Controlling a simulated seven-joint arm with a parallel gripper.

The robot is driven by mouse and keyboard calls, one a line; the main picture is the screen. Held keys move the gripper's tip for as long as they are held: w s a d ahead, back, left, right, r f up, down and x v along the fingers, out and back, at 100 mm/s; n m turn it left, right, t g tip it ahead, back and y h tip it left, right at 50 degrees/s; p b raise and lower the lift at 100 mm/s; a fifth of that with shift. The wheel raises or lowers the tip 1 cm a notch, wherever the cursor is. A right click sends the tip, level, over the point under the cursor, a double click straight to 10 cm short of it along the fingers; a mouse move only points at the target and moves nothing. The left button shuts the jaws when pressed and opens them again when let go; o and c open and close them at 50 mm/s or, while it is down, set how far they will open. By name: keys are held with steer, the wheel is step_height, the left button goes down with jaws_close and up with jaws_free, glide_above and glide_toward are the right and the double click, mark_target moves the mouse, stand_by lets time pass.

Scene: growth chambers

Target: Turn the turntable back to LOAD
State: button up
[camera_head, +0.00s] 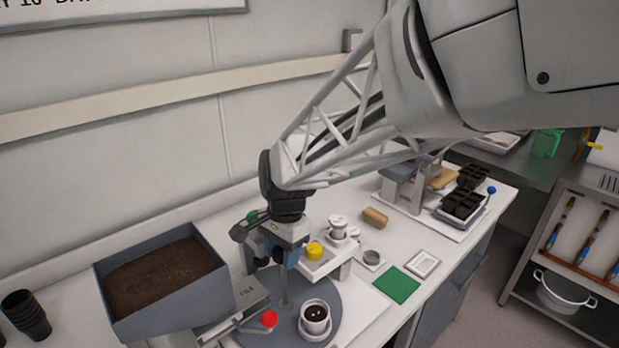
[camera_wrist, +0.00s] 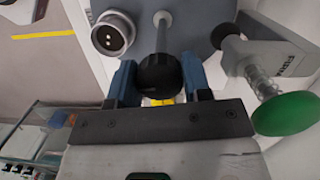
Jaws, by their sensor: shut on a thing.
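The turntable (camera_head: 335,290) is a grey disc on the white bench, partly hidden by my arm and a chute plate; it also shows in the wrist view (camera_wrist: 205,25). A white pot with dark soil (camera_head: 315,318) stands near its front edge, and also shows at upper left in the wrist view (camera_wrist: 115,33). A grey post (camera_head: 285,290) rises from the disc, topped by a black knob (camera_wrist: 160,73). My gripper (camera_head: 284,262) has its blue fingers (camera_wrist: 160,80) on both sides of this knob, shut on it. No LOAD mark is readable.
A green knob (camera_wrist: 285,114) on a spring stem is close to my gripper's right. A white stand with a yellow knob (camera_head: 314,249) is right of my gripper. A green mat (camera_head: 397,285) lies beyond.

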steer(key=shift+m, duration=1)
steer(key=o, duration=0.6)
steer(key=shift+r, duration=0.1)
steer(key=shift+r, duration=3.4)
